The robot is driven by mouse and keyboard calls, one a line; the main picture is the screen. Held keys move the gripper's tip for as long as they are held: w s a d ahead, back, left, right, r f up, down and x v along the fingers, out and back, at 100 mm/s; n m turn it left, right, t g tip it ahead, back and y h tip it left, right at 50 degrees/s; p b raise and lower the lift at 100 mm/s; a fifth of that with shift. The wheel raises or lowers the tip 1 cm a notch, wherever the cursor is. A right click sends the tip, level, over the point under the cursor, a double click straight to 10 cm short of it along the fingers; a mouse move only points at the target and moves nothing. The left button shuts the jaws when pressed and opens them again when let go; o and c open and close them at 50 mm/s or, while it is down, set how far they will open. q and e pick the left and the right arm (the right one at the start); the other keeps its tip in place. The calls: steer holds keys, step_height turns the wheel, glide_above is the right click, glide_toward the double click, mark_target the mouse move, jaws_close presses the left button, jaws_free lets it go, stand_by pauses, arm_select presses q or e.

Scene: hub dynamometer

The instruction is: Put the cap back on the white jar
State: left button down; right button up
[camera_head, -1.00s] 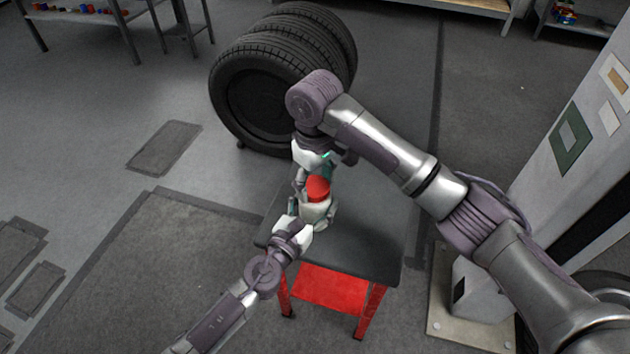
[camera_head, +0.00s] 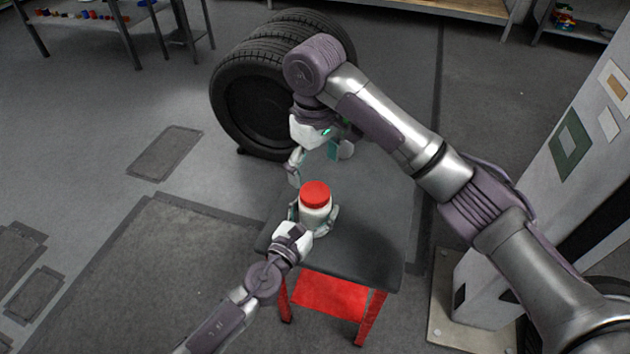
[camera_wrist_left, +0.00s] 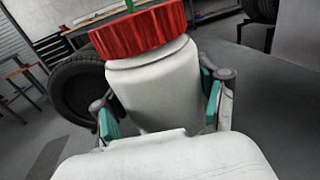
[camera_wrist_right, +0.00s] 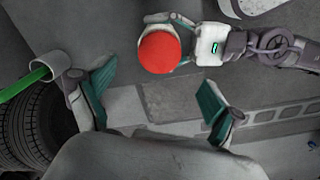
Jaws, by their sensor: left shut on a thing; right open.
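The white jar (camera_head: 316,217) is upright at the near part of the dark table, with the red cap (camera_head: 314,193) on its mouth. In the left wrist view the cap (camera_wrist_left: 140,28) covers the top of the jar (camera_wrist_left: 155,88), and a narrow white neck band shows below it. My left gripper (camera_head: 313,226) is shut around the jar's body, its teal pads on both sides. My right gripper (camera_head: 315,170) is open and empty, above and behind the jar. In the right wrist view the cap (camera_wrist_right: 160,52) lies beyond the open fingers (camera_wrist_right: 155,103).
The dark table (camera_head: 370,235) has a red frame and is mostly bare. Several stacked tyres (camera_head: 255,105) stand behind it. A white cup-like thing with a green stick (camera_wrist_right: 50,68) shows at the left in the right wrist view. A pale cabinet (camera_head: 560,190) stands at the right.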

step_height(320, 180, up, 5)
steer(key=shift+r, duration=0.1)
stand_by(0.3)
arm_select(q)
jaws_free()
steer(key=v, duration=1.2)
steer(key=shift+s, duration=0.1)
